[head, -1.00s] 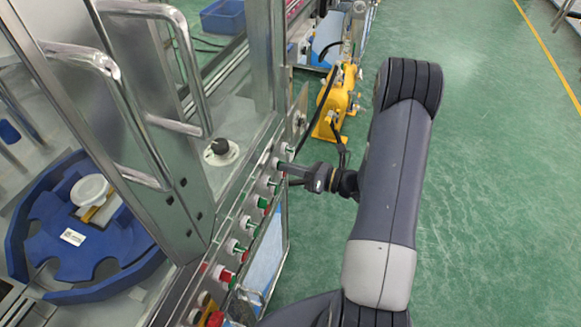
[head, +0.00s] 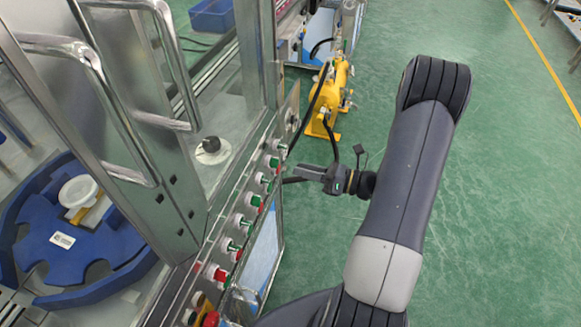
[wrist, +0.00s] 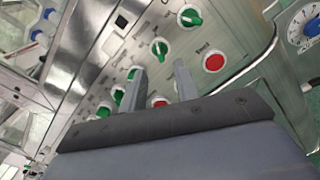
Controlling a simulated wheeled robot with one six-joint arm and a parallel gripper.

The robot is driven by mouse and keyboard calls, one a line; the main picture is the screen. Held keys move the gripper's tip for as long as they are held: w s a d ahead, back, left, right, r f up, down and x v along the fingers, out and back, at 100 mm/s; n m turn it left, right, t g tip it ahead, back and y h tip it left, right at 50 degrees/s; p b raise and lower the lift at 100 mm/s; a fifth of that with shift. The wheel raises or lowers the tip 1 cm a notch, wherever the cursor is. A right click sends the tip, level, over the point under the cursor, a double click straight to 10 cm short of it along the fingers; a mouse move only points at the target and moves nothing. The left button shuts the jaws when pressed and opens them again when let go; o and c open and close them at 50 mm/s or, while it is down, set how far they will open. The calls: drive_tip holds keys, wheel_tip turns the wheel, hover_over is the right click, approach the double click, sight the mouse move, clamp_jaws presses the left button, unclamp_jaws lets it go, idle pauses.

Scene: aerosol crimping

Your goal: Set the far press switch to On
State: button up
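A row of green rotary switches and red buttons runs along the sloped metal panel. In the head view a green switch (head: 273,162) sits near the panel's far end. The wrist view shows a green switch (wrist: 190,17) at the top and another green switch (wrist: 160,47) below it, with a red button (wrist: 213,62) to their right. Labels are too small to read, so I cannot tell which is the far press switch or its setting. My gripper (head: 301,174) is right of the panel, apart from it. In the wrist view its two fingers (wrist: 161,76) stand apart with nothing between them.
A metal guard frame with bent handles (head: 170,60) rises left of the panel. A blue fixture (head: 105,245) lies behind it. A yellow device (head: 328,100) with a black hose stands beyond. A dial (wrist: 305,25) shows in the wrist view. Green floor is open on the right.

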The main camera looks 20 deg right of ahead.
sight(275, 163)
drive_tip(key=v, duration=0.4)
drive_tip(key=shift+s+d, duration=0.15)
drive_tip(key=shift+d, duration=0.15)
drive_tip(key=shift+a, duration=0.15)
drive_tip(key=p+x, duration=0.1)
drive_tip(key=x, duration=0.9)
drive_tip(key=shift+w+a, duration=0.2)
drive_tip(key=shift+w, duration=0.05)
